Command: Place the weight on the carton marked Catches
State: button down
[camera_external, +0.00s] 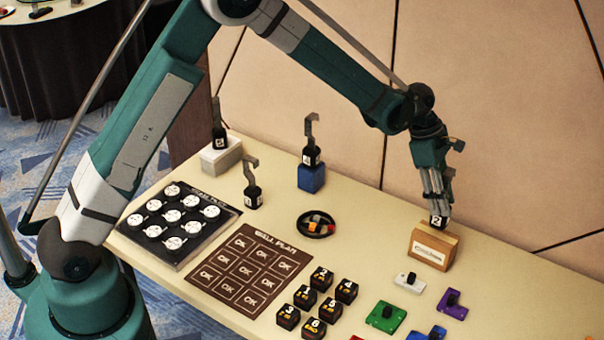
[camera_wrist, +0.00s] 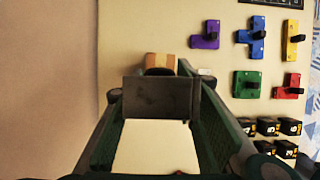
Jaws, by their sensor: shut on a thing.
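My gripper (camera_external: 437,190) points down at the right of the table, its fingers shut on the upper part of a weight. The weight (camera_external: 438,222) has a black base with a white number label, and its upper part is hidden between my fingers. It is upright at the top of a brown carton (camera_external: 433,250) with a white label on its front; the lettering is too small to read surely. I cannot tell whether the base touches the carton top. The wrist view shows the carton (camera_wrist: 160,60) just beyond my gripper (camera_wrist: 158,100).
Hooked weights stand on a white block (camera_external: 220,157), on a blue block (camera_external: 311,178) and on the table (camera_external: 253,197). Numbered black cubes (camera_external: 320,278) and coloured pieces (camera_external: 385,315) lie in front of the carton. A wall rises behind; bare tabletop lies left of the carton.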

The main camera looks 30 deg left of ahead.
jog(key=shift+f, duration=0.1)
jog(key=shift+f, duration=1.75)
jog(key=shift+f, duration=0.15)
jog(key=c, duration=1.8)
grip_release()
jog(key=v, duration=1.2)
jog(key=shift+a+r, duration=0.15)
jog(key=shift+r, duration=0.1)
